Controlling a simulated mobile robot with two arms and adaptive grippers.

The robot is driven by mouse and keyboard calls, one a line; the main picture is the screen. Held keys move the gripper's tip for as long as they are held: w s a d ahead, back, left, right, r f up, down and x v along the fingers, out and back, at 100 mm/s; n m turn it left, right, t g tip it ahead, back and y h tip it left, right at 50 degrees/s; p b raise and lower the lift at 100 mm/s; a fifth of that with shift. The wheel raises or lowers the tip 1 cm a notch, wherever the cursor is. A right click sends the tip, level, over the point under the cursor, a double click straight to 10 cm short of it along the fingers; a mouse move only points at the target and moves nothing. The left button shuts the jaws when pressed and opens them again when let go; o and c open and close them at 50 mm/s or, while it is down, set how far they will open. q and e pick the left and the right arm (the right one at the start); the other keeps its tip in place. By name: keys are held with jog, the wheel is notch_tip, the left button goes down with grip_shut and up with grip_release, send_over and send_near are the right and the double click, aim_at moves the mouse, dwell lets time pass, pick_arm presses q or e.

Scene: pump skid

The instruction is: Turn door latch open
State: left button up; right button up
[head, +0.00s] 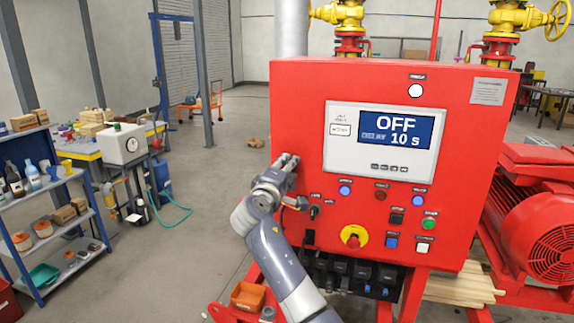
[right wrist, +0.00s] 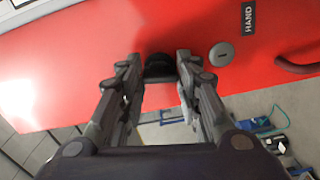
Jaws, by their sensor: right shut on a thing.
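The red control cabinet (head: 390,90) stands in the middle of the head view, with its door closed as far as I can see. My right gripper (head: 290,161) is at the left edge of the cabinet front. In the right wrist view my right gripper (right wrist: 160,72) is shut on a small black latch (right wrist: 158,62) on the red surface, with one finger on each side. The latch is mostly hidden by the fingers there, and I cannot make it out in the head view. My left gripper is not in view.
A blue shelf (head: 40,200) stands left. Floor between is mostly clear.

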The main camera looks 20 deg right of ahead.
jog(key=shift+r+n+p, duration=0.25)
jog(key=shift+n+p, duration=0.15)
jog(key=shift+n, duration=0.5)
jog(key=o, duration=1)
jog(key=shift+o, duration=0.2)
jog(key=shift+w+d+f, duration=0.1)
jog(key=shift+f, duration=0.1)
jog(key=v, duration=1.2)
